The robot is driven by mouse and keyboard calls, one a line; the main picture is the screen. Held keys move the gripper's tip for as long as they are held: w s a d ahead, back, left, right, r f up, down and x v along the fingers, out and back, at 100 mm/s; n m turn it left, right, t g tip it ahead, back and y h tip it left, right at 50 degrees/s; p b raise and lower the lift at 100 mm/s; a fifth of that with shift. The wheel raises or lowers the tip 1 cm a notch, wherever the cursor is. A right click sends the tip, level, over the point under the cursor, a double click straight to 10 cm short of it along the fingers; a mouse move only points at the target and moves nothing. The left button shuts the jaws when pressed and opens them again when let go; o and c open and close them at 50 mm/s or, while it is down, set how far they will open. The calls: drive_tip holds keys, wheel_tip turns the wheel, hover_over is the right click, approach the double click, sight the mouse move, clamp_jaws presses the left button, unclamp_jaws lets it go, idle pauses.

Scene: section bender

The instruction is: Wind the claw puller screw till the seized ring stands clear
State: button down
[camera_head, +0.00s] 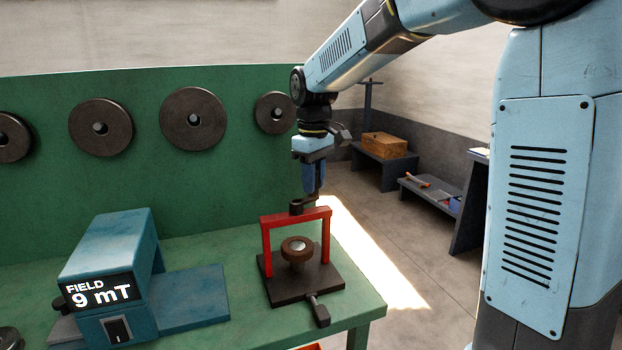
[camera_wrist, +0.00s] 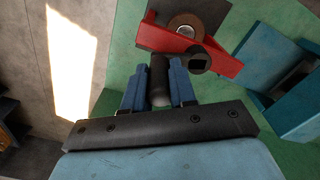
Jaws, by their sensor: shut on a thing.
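The red claw puller (camera_head: 296,217) stands as an arch over a dark base plate (camera_head: 300,282) on the green bench. The brown ring (camera_head: 299,246) sits under the arch around a pale shaft; the ring also shows in the wrist view (camera_wrist: 186,22). A dark crank hub (camera_wrist: 200,60) sits on top of the red crossbar. My gripper (camera_head: 315,191) is above the crossbar's right part, pointing down. In the wrist view its blue fingers are shut on a dark cylindrical crank handle (camera_wrist: 159,76). The screw below the hub is mostly hidden.
A blue meter (camera_head: 108,270) reading "FIELD 9 mT" stands left of the puller. A dark-handled lever (camera_head: 318,310) sticks out at the plate's front. A green panel with dark discs (camera_head: 193,118) rises behind. The bench's right edge is close to the puller.

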drive_tip(key=m, duration=0.2)
drive_tip(key=s+m, duration=0.1)
drive_tip(key=s+d+m, duration=0.1)
drive_tip(key=m, duration=0.1)
drive_tip(key=shift+s+m, duration=0.1)
drive_tip(key=shift+m, duration=0.2)
drive_tip(key=shift+s+a+m, duration=0.1)
drive_tip(key=shift+s+m, duration=0.3)
drive_tip(key=shift+m, duration=0.5)
drive_tip(key=shift+s+m, duration=0.4)
drive_tip(key=shift+m, duration=0.5)
drive_tip(key=c, duration=0.9)
unclamp_jaws()
wheel_tip(320, 180, up, 14)
drive_tip(key=shift+f, duration=0.15)
